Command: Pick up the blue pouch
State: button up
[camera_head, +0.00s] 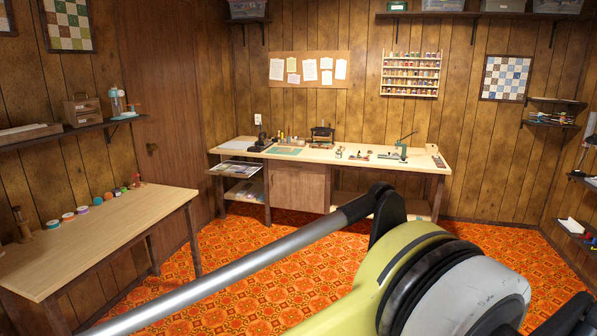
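I cannot make out a blue pouch for certain in the head view. My gripper is not in view. Only links of my own arm show, a silver tube and a large yellow-green and grey joint, across the lower middle and right. Small items on the back workbench (345,156) are too small to tell apart well.
A wooden side table (110,235) at left holds several spools along its far edge. Shelves with tools and boxes (82,110) hang on the left wall, and more shelves (550,120) on the right. Orange patterned carpet (300,265) is open floor between the tables.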

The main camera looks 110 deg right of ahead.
aim_at(239, 170)
jog(key=z, duration=3.45)
jog(key=i+z, duration=0.15)
jog(key=i, duration=1.8)
jog(key=i+l+u, duration=0.1)
jog(key=i, duration=0.65)
jog(key=i+l, duration=0.1)
jog(key=i, duration=0.7)
jog(key=i+l+u, duration=0.15)
jog(key=i+u, duration=0.3)
jog(key=i+l+u, duration=0.5)
jog(key=i, duration=0.15)
jog(key=i+l+u, duration=0.45)
